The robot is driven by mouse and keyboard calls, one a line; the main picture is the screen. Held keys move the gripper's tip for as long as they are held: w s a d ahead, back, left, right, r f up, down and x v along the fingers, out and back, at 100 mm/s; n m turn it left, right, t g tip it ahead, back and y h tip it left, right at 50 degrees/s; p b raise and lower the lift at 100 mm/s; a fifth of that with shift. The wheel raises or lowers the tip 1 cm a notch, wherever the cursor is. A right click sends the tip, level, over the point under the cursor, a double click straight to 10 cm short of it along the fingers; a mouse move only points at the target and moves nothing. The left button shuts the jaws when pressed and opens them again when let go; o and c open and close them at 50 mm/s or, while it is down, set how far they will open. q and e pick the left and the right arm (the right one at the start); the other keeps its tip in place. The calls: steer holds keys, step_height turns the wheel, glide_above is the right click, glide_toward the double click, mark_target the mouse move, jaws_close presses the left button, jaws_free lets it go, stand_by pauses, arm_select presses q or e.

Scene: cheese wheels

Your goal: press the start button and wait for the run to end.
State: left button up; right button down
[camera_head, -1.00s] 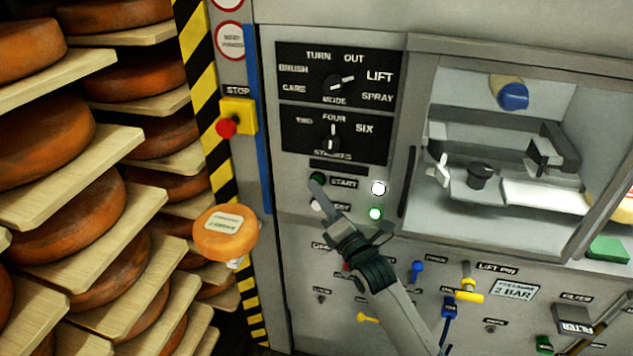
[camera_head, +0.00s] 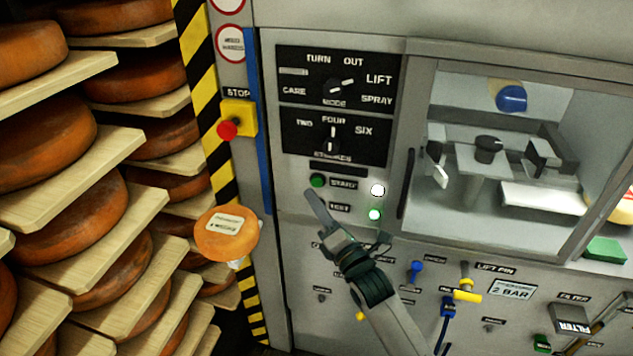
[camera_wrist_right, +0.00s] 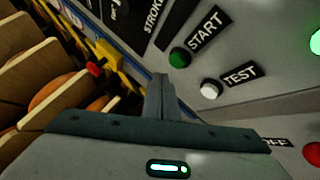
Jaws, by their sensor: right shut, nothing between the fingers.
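The green START button (camera_head: 317,180) is on the grey machine panel, left of its label. It shows whole in the head view and in the right wrist view (camera_wrist_right: 179,57). My right gripper (camera_head: 311,196) is shut and empty, its fingertips just below START and apart from it as far as I can tell. In the wrist view its fingers (camera_wrist_right: 160,85) point up, left of the white TEST button (camera_wrist_right: 210,89). A white lamp (camera_head: 378,190) and a green lamp (camera_head: 375,214) are lit. Behind the window, a platform with a dark knob (camera_head: 488,150) stands raised. My left gripper is not in view.
The mode knob (camera_head: 338,89) and strokes knob (camera_head: 332,146) sit above START. Cheese shelves (camera_head: 75,210) fill the left side. Valves (camera_head: 467,290) sit below.

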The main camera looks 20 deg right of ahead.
steer(key=shift+s+a+r+p, duration=0.1)
steer(key=shift+s+a+p, duration=0.15)
steer(key=shift+s+a, duration=0.4)
steer(key=shift+s+a+p, duration=0.25)
steer(key=shift+s+a, duration=0.1)
steer(key=shift+s, duration=0.5)
step_height(320, 180, down, 29)
steer(key=s+d+m+g+h+b, duration=0.1)
steer(key=s+m+g+h+b, duration=0.15)
steer(key=m+g, duration=0.35)
steer(key=s+d+f+m+g, duration=0.15)
steer(key=s+f, duration=0.25)
steer(key=f, duration=0.4)
steer(key=s+f+m+g+b, duration=0.1)
steer(key=s+f+m, duration=0.2)
steer(key=s+f, duration=0.3)
steer(key=s+f+m+g, duration=0.2)
steer(key=s+f+m, duration=0.1)
steer(key=f, duration=0.6)
steer(key=s+d+f+m+g+b, duration=0.2)
steer(key=s+f+m+g, duration=0.25)
steer(key=s+f, duration=1.4)
steer(key=s+d+f+m+g, duration=0.1)
steer(key=s+f+m+g, duration=0.1)
steer(key=s, duration=0.9)
steer(key=s+d+f+m+g+h+b, duration=0.1)
steer(key=s+f+m+g, duration=0.1)
steer(key=s, duration=1)
steer(key=shift+f+m, duration=0.85)
steer(key=shift+m, duration=0.15)
